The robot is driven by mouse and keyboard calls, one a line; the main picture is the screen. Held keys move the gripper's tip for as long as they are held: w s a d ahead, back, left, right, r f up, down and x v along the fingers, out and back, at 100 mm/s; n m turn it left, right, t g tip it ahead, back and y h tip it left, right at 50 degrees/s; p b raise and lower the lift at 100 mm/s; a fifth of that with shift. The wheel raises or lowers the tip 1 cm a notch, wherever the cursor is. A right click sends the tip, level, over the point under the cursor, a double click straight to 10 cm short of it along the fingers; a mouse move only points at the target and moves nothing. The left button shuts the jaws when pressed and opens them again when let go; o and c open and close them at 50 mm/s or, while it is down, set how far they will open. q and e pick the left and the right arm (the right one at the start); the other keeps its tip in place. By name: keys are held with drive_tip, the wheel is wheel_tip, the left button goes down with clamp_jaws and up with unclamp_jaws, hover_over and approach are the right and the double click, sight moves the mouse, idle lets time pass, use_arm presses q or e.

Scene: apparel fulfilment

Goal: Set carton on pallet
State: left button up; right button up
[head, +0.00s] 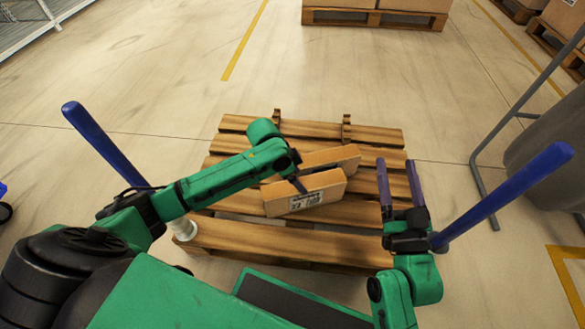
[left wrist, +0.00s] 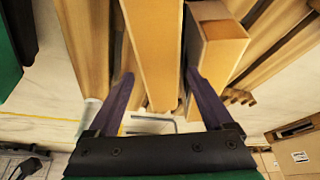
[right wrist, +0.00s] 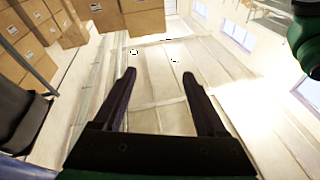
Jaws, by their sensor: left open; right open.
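A brown carton (head: 305,194) with a printed label on its front face rests on the wooden pallet (head: 240,235) in the head view. A second thin cardboard piece (head: 335,156) stands just behind it; I cannot tell whether it is a separate carton. My left gripper (head: 298,184) is over these pieces, pointing down, partly hidden by its arm. In the left wrist view its open fingers lie either side of a long cardboard-coloured piece (left wrist: 155,50), with a carton (left wrist: 218,45) beyond the right finger. Contact cannot be told. My right gripper (head: 399,165) is open and empty over the pallet's right side.
A loaded pallet (head: 375,18) stands at the back, another (head: 560,45) at the far right. A grey metal frame (head: 480,180) and dark rounded object (head: 550,150) stand on the right. Open floor (head: 150,90) lies left of the pallet.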

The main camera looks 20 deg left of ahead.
use_arm(q)
drive_tip(key=shift+p+v, duration=0.55)
drive_tip(key=shift+v, duration=0.5)
drive_tip(key=p+v, duration=0.1)
drive_tip(key=v, duration=0.1)
drive_tip(key=shift+s+r, duration=0.1)
drive_tip(key=shift+r, duration=0.2)
use_arm(e)
drive_tip(key=s+f+g, duration=0.3)
drive_tip(key=s+f, duration=0.3)
drive_tip(key=f, duration=0.3)
drive_tip(key=s+a+f+m+g+h, duration=0.1)
drive_tip(key=s+f+g, duration=0.3)
drive_tip(key=f, duration=0.6)
drive_tip(key=shift+s, duration=1)
drive_tip(key=shift+a+f, duration=0.1)
